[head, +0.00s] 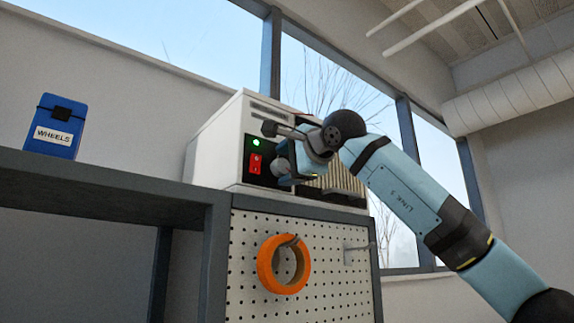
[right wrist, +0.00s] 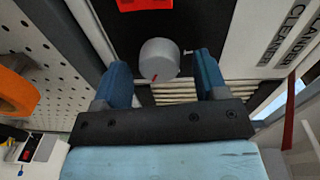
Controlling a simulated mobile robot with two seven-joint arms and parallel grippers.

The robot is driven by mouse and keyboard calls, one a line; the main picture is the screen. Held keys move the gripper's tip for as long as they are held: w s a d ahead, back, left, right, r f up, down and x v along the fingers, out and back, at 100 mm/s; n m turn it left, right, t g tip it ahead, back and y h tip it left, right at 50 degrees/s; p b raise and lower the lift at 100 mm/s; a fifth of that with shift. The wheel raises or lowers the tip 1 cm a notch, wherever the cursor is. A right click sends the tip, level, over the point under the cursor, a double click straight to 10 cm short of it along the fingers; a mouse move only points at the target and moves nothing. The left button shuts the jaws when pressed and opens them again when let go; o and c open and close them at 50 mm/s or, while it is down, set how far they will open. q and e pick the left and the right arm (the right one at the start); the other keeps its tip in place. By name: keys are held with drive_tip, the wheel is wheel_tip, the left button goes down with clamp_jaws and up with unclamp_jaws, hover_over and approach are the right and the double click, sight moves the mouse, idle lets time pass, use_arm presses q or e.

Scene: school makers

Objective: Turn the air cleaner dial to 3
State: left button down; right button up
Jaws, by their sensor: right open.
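The air cleaner (head: 217,148) is a white box with a black front panel, standing on a pegboard-fronted cabinet. Its grey round dial (head: 281,166) sits on the panel, partly behind my right gripper (head: 289,155). In the right wrist view the dial (right wrist: 159,58) shows between the two blue fingers of the right gripper (right wrist: 162,62), which is open. A gap shows on each side of the dial. A red mark on the dial points toward the bottom of that view. A small white tick is beside it; no number is readable. My left gripper is not in view.
A red switch (head: 255,163) and a lit green lamp (head: 255,142) are beside the dial. An orange ring (head: 283,264) hangs on the pegboard (head: 245,232) below. A blue box labelled WHEELS (head: 57,127) stands on the grey shelf (head: 110,180) at left.

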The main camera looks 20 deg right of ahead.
drive_tip(key=shift+s+d, duration=0.15)
drive_tip(key=shift+s, duration=0.35)
drive_tip(key=b+v, duration=0.3)
drive_tip(key=v, duration=0.9)
drive_tip(key=shift+s+b, duration=0.3)
drive_tip(key=shift+d, duration=0.15)
